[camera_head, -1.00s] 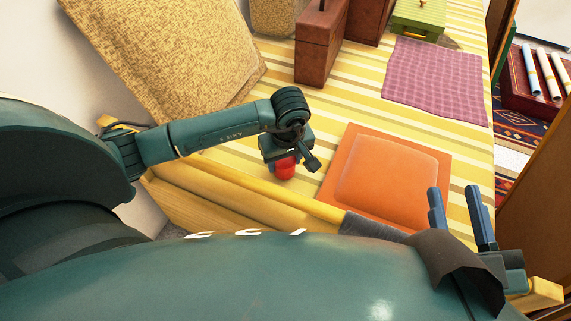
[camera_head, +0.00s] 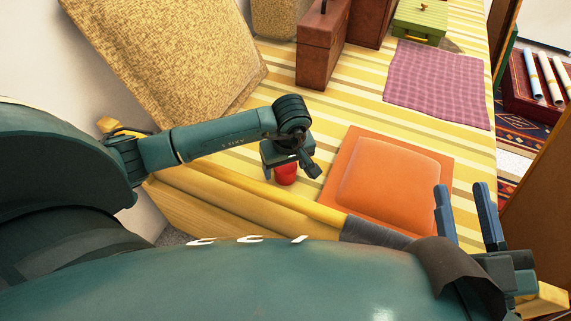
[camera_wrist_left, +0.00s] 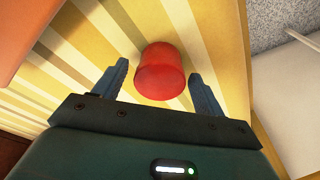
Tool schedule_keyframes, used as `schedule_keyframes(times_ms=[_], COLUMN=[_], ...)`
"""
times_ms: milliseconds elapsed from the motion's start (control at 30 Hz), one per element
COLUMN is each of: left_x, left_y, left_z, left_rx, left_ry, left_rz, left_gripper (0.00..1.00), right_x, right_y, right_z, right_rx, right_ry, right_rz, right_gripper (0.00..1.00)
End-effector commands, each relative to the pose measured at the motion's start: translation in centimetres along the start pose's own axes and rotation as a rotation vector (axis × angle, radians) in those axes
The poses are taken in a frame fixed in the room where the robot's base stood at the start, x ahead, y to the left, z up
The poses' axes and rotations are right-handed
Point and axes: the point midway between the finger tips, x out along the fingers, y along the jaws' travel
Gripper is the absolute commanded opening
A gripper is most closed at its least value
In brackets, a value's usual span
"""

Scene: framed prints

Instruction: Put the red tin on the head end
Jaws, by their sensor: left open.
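The red tin (camera_head: 286,175) stands on the yellow striped cover (camera_head: 345,112), near its front edge. In the head view my left gripper (camera_head: 286,158) is over the tin and hides part of it. In the left wrist view the red tin (camera_wrist_left: 161,72) lies between the two spread fingers of my left gripper (camera_wrist_left: 158,74), with small gaps at the sides. The left gripper is open and holds nothing. My right gripper (camera_head: 463,200) is at the lower right, with its fingers apart and nothing between them.
An orange cushion (camera_head: 388,175) lies right of the tin. A tan cushion (camera_head: 165,60) leans at the back left. A brown case (camera_head: 320,50), a green box (camera_head: 420,18) and a purple checked cloth (camera_head: 437,82) are farther back. A yellow rail (camera_head: 240,190) runs along the front.

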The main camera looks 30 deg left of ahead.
Motion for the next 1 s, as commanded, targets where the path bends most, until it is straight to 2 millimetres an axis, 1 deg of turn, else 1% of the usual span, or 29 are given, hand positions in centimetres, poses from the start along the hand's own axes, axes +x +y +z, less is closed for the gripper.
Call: schedule_keyframes(times_ms=[33, 167, 300, 400, 500, 600, 767, 1000], left_x=[-0.5, -2.5, -5.7, -7.8, -9.7, -11.0, -12.1, -12.2], left_y=[0.0, 0.1, 0.1, 0.1, 0.1, 0.1, 0.0, 0.0], left_z=[0.0, -0.1, -0.2, -0.2, -0.1, -0.1, 0.0, 0.0], left_rx=[0.000, 0.002, 0.002, 0.002, 0.002, 0.002, 0.001, 0.000], left_ry=[-0.001, 0.002, 0.003, 0.003, 0.002, 0.001, 0.000, -0.001], left_rz=[0.001, 0.003, 0.004, 0.003, 0.003, 0.003, 0.001, 0.000], left_gripper=[0.71, 0.71, 0.71, 0.71, 0.71, 0.71, 0.71, 0.71], right_x=[0.1, -0.1, -0.5, -0.6, -0.5, -0.6, -1.0, -1.1], right_y=[0.0, -0.1, -0.2, -0.1, 0.1, 0.2, 0.3, 0.4], right_z=[-0.3, -0.3, 0.2, 0.3, 0.3, 0.2, 0.9, 1.1], right_rx=[0.003, 0.005, 0.000, -0.018, -0.037, -0.051, -0.067, -0.070], right_ry=[-0.004, -0.031, -0.079, -0.090, -0.095, -0.096, -0.117, -0.120], right_rz=[0.000, 0.001, 0.006, 0.016, 0.022, 0.025, 0.027, 0.028], right_gripper=[0.36, 0.36, 0.36, 0.36, 0.36, 0.36, 0.36, 0.36])
